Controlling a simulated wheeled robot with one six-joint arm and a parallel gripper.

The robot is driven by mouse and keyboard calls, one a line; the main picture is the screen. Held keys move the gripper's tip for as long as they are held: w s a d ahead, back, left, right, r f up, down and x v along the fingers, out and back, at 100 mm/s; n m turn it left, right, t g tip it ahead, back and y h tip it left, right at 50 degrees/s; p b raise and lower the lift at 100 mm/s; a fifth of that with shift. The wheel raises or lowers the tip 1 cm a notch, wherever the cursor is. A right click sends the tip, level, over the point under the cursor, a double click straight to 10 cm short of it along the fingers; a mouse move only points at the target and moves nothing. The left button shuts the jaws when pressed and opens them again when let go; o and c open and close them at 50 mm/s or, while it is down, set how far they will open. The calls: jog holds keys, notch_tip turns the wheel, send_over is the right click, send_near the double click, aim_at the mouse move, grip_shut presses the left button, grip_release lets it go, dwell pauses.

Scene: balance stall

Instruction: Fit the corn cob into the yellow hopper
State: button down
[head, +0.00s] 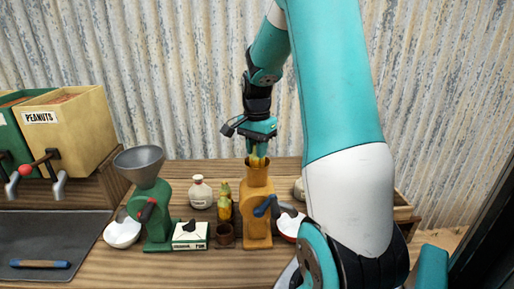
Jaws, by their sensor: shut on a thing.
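The yellow hopper (257,175) is the open top of a yellow hand-cranked grinder (257,218) with a blue handle, near the middle of the counter. My gripper (259,149) points down right above the hopper mouth. It is shut on a yellow corn cob (258,160), little of which shows between the fingers. The cob's lower end is at the hopper mouth; how far it is inside, I cannot tell.
A green grinder (158,215) with a grey funnel (139,164) stands left, with a small box (190,236), a brown cup (225,234) and a white jar (200,194) nearby. White bowls (122,233) sit beside the grinders. My arm hides the counter's right side.

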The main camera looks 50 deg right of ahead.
jog(key=shift+f, duration=0.3)
jog(key=shift+c, duration=2.2)
grip_release()
jog(key=shift+r, duration=0.1)
jog(key=shift+r+p, duration=3.05)
jog(key=shift+r, duration=0.4)
jog(key=shift+a, duration=0.1)
